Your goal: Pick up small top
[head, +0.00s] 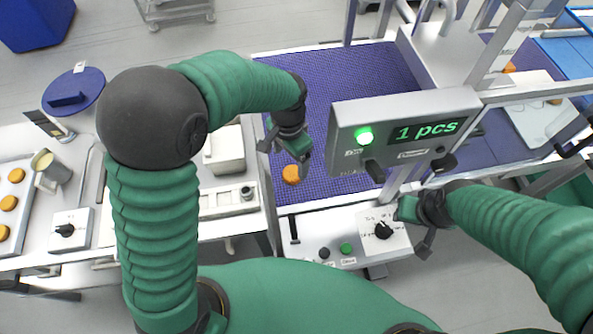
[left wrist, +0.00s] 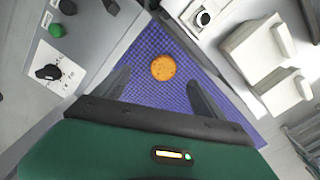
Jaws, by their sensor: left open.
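The small top (head: 291,175) is an orange-brown round piece lying flat on the blue conveyor belt (head: 340,85), near its front left corner. It also shows in the left wrist view (left wrist: 163,68), beyond and between the fingertips. My left gripper (head: 287,150) is open and empty, above and just behind the top in the head view, apart from it. In the left wrist view my left gripper (left wrist: 158,88) has its two dark fingers spread wide. My right gripper (head: 416,228) hangs near the control panel on the right; whether its jaws are apart is unclear.
A display box (head: 405,130) reading "1 pcs" stands over the belt, right of my left gripper. A control panel (head: 320,252) with knob and buttons lies in front. Several similar rounds sit on a tray (head: 22,172) at far left. The belt behind is clear.

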